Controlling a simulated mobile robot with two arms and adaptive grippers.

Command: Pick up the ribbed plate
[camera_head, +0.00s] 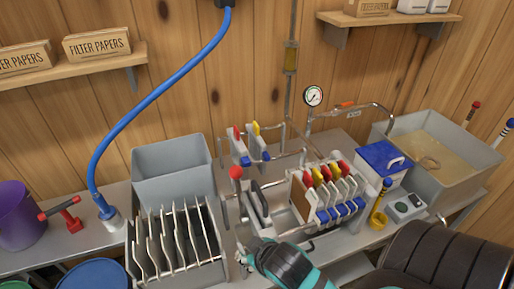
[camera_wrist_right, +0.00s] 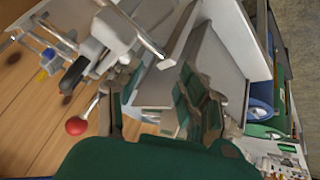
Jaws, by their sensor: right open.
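Several pale-edged plates stand upright in the grey slotted rack (camera_head: 150,283) in the head view. I cannot make out ribs on any of them, so I cannot tell which is the ribbed plate. My right gripper (camera_head: 244,257) is open, low beside the right side of this rack and in front of the filter press. Its fingers also show in the right wrist view (camera_wrist_right: 155,112), with a pale flat surface (camera_wrist_right: 222,65) just beyond them. I see nothing held between the fingers. My left gripper is not in view.
The press holds a brown plate (camera_head: 299,194) and several plates with red, yellow and blue tabs. A red ball knob (camera_head: 236,172) stands close to my right gripper. A grey bin (camera_head: 172,172) is behind the rack. A blue hose (camera_head: 150,98) arches at left.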

